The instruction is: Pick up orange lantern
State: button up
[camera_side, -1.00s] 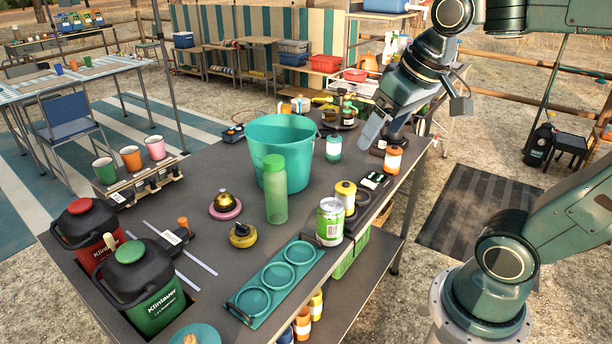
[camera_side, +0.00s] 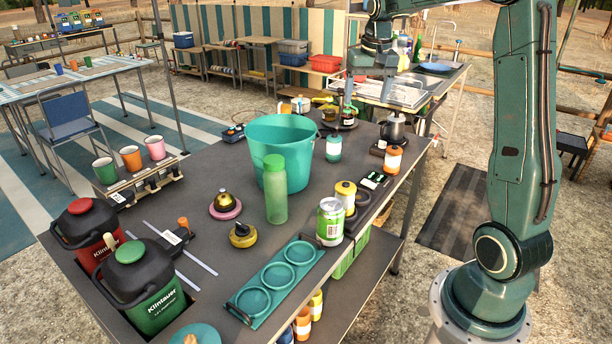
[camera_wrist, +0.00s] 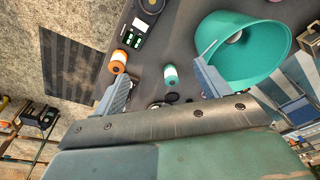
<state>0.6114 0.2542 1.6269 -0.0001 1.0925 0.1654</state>
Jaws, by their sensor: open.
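The orange lantern (camera_side: 393,158), with an orange top and base and a pale middle, stands upright near the right edge of the dark table. In the wrist view the orange lantern (camera_wrist: 118,62) shows just beyond the tip of the left finger. My gripper (camera_side: 368,92) is above the far right part of the table, pointing down, apart from the lantern. In the wrist view my gripper (camera_wrist: 161,72) has its two fingers wide apart with nothing held. A similar teal lantern (camera_wrist: 171,75) appears between the fingers, lower down.
The teal lantern (camera_side: 333,148) stands left of the orange one, beside a large teal bucket (camera_side: 310,160). A dark pot (camera_side: 397,128) stands just behind the orange lantern. A yellow lantern (camera_side: 345,195) and a green can (camera_side: 330,222) are nearer the front.

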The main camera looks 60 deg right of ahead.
jog(key=d+f+m+g, duration=0.1)
jog(key=d+f, duration=0.2)
jog(key=d, duration=0.2)
jog(key=d+f+m, duration=0.1)
jog(key=d+f, duration=0.2)
jog(key=d, duration=0.3)
jog(key=m+y, duration=0.1)
jog(key=m, duration=0.2)
send_near(393, 158)
jog(key=d+r, duration=0.1)
jog(key=w+d+r, duration=0.1)
jog(key=shift+d+r+g, duration=0.25)
jog(key=shift+d+g, duration=0.05)
jog(key=shift+d, duration=0.1)
jog(key=shift+f, duration=4.3)
jog(key=shift+w+a+f, duration=0.1)
jog(key=shift+f, duration=2.5)
jog(key=c, duration=1.1)
